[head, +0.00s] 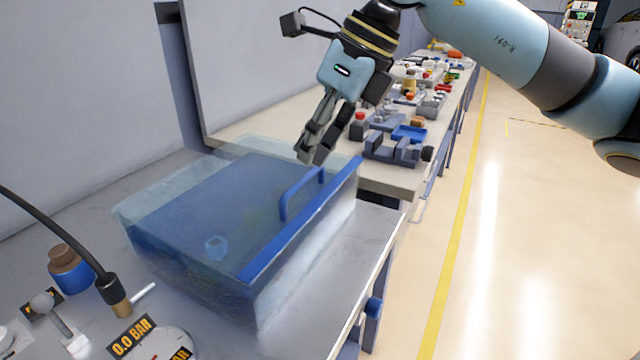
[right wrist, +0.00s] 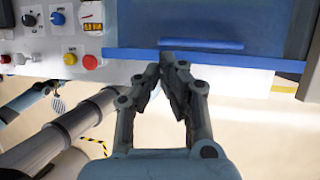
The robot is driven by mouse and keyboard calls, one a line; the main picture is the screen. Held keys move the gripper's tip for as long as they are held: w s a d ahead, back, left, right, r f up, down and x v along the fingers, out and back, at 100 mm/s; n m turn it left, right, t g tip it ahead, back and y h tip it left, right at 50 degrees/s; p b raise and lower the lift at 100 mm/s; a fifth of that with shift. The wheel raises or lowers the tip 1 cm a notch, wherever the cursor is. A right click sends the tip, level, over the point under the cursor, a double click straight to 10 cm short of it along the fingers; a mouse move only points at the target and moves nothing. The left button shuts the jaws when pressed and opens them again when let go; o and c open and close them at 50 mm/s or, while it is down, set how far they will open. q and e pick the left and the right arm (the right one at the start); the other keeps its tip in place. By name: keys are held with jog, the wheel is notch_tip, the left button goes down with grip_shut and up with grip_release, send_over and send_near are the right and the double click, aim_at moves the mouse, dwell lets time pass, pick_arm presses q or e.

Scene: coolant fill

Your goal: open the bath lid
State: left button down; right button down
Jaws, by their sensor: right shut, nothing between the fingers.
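The bath (head: 190,290) is a clear box on the metal bench, with blue liquid showing through its walls. Its translucent blue lid (head: 225,190) lies flat over the top, and a blue strip (head: 300,225) runs along the right edge. A blue arched handle (head: 300,184) stands on the lid near that strip; the handle (right wrist: 200,44) also shows in the right wrist view. My right gripper (head: 312,158) is shut and empty, just above the handle's far end. In the right wrist view its fingertips (right wrist: 172,62) meet in front of the blue strip; whether they touch anything is unclear. My left gripper is out of view.
A pressure gauge marked 0.0 BAR (head: 155,345), a blue bottle with a brown cap (head: 70,268) and a black hose (head: 60,235) stand left of the bath. A cluttered workbench (head: 400,180) lies behind it. The floor to the right is clear.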

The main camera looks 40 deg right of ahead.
aim_at(316, 202)
jog(key=d+h, duration=0.2)
jog(key=d, duration=0.3)
jog(key=shift+g, duration=0.3)
jog(key=x, duration=0.9)
jog(key=shift+s+f+p, duration=0.1)
jog(key=shift+f+p, duration=0.25)
jog(key=shift+f, duration=0.05)
jog(key=shift+d, duration=0.1)
